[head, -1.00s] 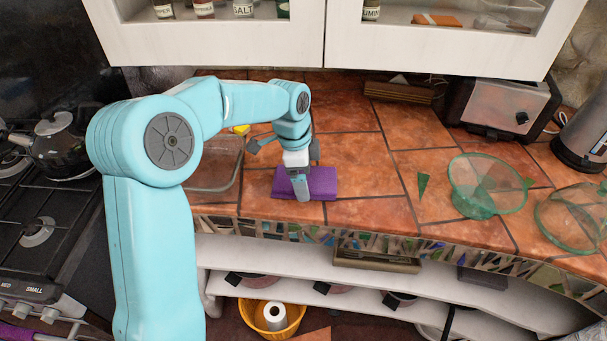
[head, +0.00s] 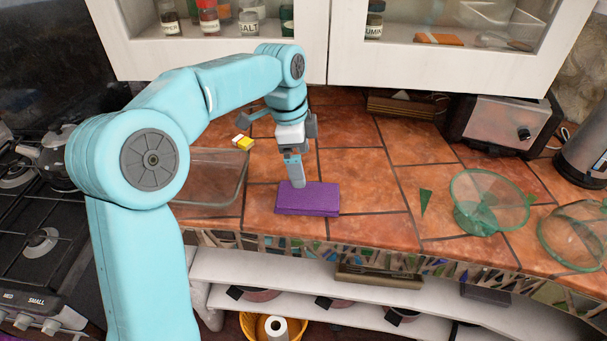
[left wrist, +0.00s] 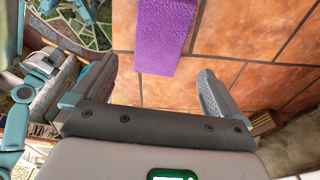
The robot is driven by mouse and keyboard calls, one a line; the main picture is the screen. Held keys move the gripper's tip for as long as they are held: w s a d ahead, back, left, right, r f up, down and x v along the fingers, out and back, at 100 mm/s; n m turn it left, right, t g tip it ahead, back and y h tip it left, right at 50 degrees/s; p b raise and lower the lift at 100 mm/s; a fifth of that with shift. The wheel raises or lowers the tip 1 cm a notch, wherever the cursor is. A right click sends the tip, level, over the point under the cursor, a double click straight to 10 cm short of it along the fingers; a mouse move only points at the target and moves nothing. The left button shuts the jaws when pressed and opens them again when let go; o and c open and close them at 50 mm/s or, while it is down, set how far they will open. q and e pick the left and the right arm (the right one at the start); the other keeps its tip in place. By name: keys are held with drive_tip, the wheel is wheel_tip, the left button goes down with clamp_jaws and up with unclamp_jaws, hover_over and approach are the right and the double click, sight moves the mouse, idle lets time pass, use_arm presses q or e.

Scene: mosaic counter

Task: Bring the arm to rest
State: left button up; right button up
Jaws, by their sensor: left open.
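My left gripper (head: 296,178) hangs over the tiled counter (head: 380,205), pointing down, just behind and above a purple block (head: 308,199). In the left wrist view the two fingers (left wrist: 155,88) stand wide apart with nothing between them. The purple block (left wrist: 166,32) lies beyond the fingertips in that view, apart from them. In the head view the block lies flat on the counter near its front edge. My right gripper is in neither view.
A clear glass dish (head: 212,180) and a yellow-and-white item (head: 243,142) lie left of the gripper. White wall cabinets (head: 430,62) hang above. The counter's middle is fairly clear.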

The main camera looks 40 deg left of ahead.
use_arm(q)
drive_tip(key=shift+s+a+r, duration=0.1)
drive_tip(key=shift+r, duration=0.85)
drive_tip(key=shift+s+f, duration=0.1)
